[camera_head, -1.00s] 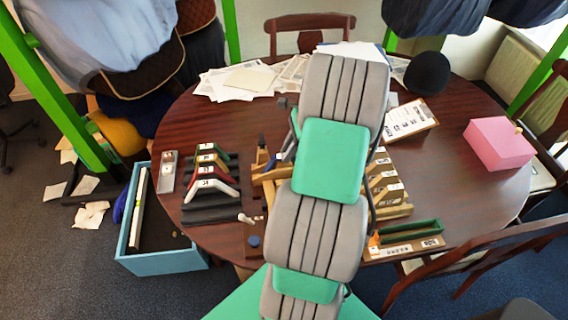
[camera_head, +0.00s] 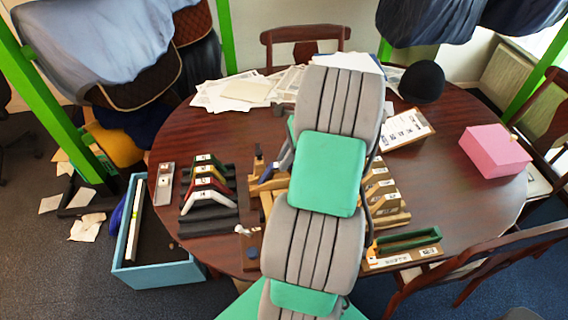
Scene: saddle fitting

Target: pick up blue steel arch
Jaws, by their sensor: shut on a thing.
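A small blue piece (camera_head: 267,172), which looks like part of the blue steel arch, shows just left of my arm, above the wooden stand in the middle of the table. The rest of it is hidden by my arm. My gripper (camera_head: 286,156) shows only as a grey sliver at the arm's left edge, beside the blue piece. It is shut on the arch, but its fingertips are mostly hidden. A dark rack (camera_head: 209,222) to the left bears several arches in green, white, red and other colours.
A wooden rack (camera_head: 388,192) with tan blocks and a green tray (camera_head: 408,241) stand right of my arm. A pink box (camera_head: 495,151), a clipboard (camera_head: 406,128), a black round hat (camera_head: 422,82) and papers (camera_head: 246,91) lie farther out. A blue bin (camera_head: 160,272) stands on the floor at left.

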